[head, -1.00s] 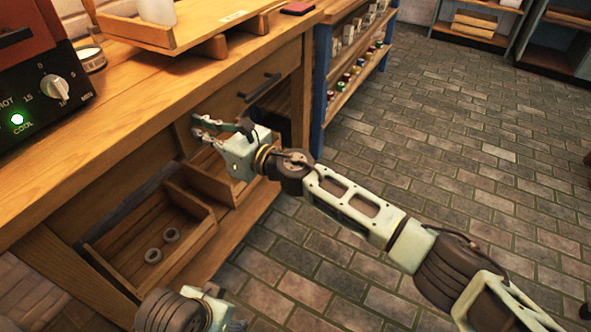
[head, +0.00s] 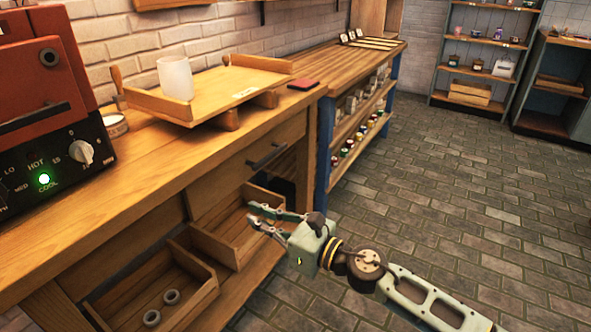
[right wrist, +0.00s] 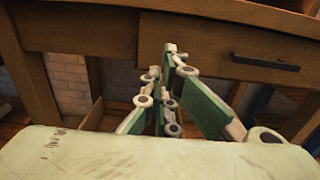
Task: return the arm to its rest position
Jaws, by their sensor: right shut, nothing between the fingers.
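My right gripper (head: 252,217) is shut and empty in the head view. It hangs in front of the wooden workbench, beside the open lower compartments. In the right wrist view its fingers (right wrist: 170,62) meet at the tips, with the bench's drawer front behind them. My right arm comes in from the lower right of the head view. My left gripper does not show in either current view.
A wooden tray (head: 240,80) with a frosted cup (head: 175,78) stands on the workbench (head: 150,155). A kiln-like oven (head: 50,100) with a green light is at the left. Two grey rings lie in the lower bin (head: 195,305). The brick floor (head: 450,210) at right is clear.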

